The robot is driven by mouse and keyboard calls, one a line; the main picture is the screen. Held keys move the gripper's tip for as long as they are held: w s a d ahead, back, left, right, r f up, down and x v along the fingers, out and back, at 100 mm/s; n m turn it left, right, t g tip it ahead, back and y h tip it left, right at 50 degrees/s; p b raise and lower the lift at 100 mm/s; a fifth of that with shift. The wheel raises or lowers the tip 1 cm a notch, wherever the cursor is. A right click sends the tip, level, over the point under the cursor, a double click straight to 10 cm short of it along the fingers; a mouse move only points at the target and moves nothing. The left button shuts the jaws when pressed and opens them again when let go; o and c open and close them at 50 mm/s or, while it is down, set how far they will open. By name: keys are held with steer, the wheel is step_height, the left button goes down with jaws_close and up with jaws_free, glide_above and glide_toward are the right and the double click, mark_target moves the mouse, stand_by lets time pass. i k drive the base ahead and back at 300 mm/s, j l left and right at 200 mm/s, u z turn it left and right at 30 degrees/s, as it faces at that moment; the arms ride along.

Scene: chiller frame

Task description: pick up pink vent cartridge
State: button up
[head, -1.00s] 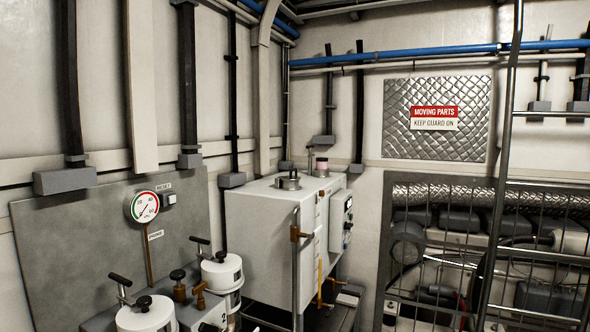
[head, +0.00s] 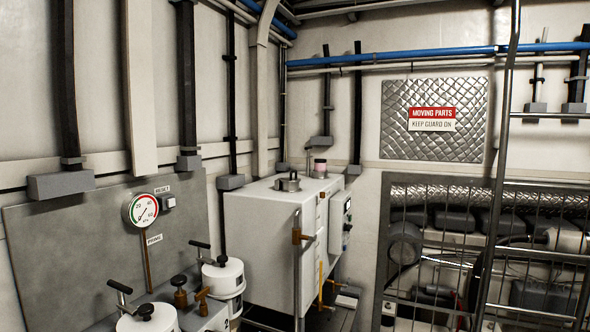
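A small pink-topped cylinder (head: 320,166), which looks like the pink vent cartridge, stands upright on the top of the white cabinet (head: 262,205), near its back right corner. It is small in the head view, so its details are hard to make out. A round metal fitting (head: 288,182) sits on the same cabinet top, to the left and in front of it. My gripper is not in view.
White canisters with black handles (head: 222,276) stand at the lower left, below a pressure gauge (head: 142,209). A vertical metal pole (head: 298,270) rises before the cabinet. A wire guard (head: 470,260) and a slanted rail (head: 497,170) fill the right.

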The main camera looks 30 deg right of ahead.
mark_target(320, 164)
steer(key=i+l+u, duration=0.1)
steer(key=l, duration=0.35)
steer(key=i+l, duration=0.2)
steer(key=l, duration=0.25)
steer(key=i+l+u, duration=0.15)
steer(key=l, duration=0.3)
steer(key=i+l+u, duration=0.1)
steer(key=l, duration=0.35)
steer(key=i+l+u, duration=0.1)
steer(key=l, duration=0.35)
